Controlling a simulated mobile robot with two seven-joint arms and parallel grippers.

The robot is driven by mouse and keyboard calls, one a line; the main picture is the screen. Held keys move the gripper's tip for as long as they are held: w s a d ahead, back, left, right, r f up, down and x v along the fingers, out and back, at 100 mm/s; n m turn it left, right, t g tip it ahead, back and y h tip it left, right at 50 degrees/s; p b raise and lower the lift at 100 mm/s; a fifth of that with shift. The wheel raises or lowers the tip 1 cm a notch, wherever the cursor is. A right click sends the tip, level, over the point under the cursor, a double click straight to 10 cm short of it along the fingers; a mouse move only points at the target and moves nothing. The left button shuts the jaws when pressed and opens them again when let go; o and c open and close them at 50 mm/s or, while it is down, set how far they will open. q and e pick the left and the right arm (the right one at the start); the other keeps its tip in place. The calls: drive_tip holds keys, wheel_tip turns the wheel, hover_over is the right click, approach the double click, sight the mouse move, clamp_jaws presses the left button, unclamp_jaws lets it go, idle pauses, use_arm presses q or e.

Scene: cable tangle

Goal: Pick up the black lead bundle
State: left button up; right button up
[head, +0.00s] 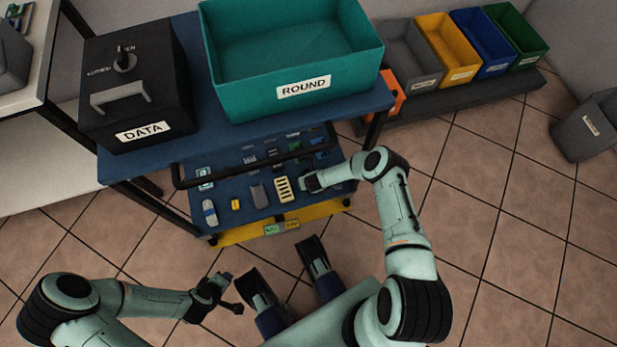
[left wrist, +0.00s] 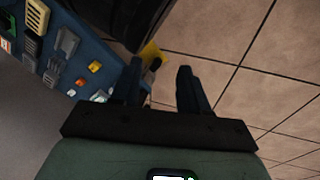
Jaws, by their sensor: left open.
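I cannot make out a black lead bundle for certain in either view. My left gripper (head: 231,293) is open and empty, low in front of the cart and apart from it. My right gripper (head: 309,182) is over the cart's blue lower shelf (head: 230,221), close to a cream slotted block (head: 283,189). Its fingers are too small to tell whether they are open.
A teal bin marked ROUND (head: 235,97) and a black box marked DATA (head: 112,110) stand on the cart's top. A black rail (head: 233,174) crosses above the lower shelf, which holds several small devices. Coloured bins (head: 446,63) stand at the back right.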

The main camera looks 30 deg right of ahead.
drive_tip(key=shift+w+f, duration=0.15)
drive_tip(key=shift+f, duration=0.1)
drive_tip(key=c, duration=1.2)
drive_tip(key=shift+r, duration=0.1)
